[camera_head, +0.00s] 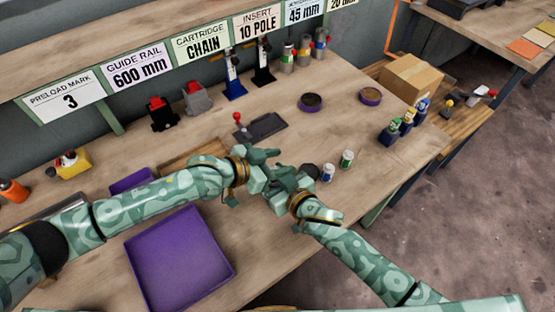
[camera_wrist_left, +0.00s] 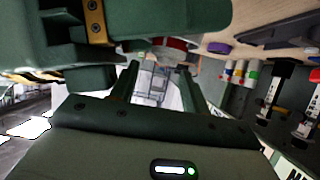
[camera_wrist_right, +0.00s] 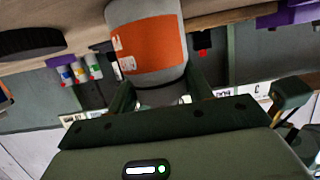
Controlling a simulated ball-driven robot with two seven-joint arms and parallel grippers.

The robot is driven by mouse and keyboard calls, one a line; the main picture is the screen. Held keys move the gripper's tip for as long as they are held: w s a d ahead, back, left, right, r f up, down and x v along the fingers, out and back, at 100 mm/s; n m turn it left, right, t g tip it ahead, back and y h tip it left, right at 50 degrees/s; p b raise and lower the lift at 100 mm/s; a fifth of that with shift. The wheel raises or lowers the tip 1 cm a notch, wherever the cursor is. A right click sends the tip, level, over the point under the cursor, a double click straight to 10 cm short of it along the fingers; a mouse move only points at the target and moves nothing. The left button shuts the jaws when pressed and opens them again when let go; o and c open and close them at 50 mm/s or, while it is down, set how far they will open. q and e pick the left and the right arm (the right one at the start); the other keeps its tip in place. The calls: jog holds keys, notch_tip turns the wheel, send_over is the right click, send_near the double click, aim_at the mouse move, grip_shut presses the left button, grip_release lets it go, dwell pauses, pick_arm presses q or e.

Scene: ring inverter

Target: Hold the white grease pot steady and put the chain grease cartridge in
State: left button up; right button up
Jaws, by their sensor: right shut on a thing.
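My right gripper (camera_head: 285,178) is shut on a pale grey cylinder with a wide orange label (camera_wrist_right: 152,45), seen large between its fingers in the right wrist view. I cannot tell whether this is the grease pot or the cartridge. My left gripper (camera_head: 264,163) is close beside the right one over the table. Its fingers look apart in the left wrist view (camera_wrist_left: 160,75), with only a pale, blurred background between them. A small white container with a blue band (camera_head: 327,173) and one with a green band (camera_head: 346,160) stand right of the grippers.
A purple tray (camera_head: 180,260) lies at the front left. A black round piece (camera_head: 309,170) sits beside my right gripper. A dark fixture with a red knob (camera_head: 262,127) stands behind.

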pick_arm(q)
jog(key=v, duration=1.2)
dwell(0.3)
pick_arm(e)
jog(key=o, duration=1.1)
jog(key=shift+s, duration=0.1)
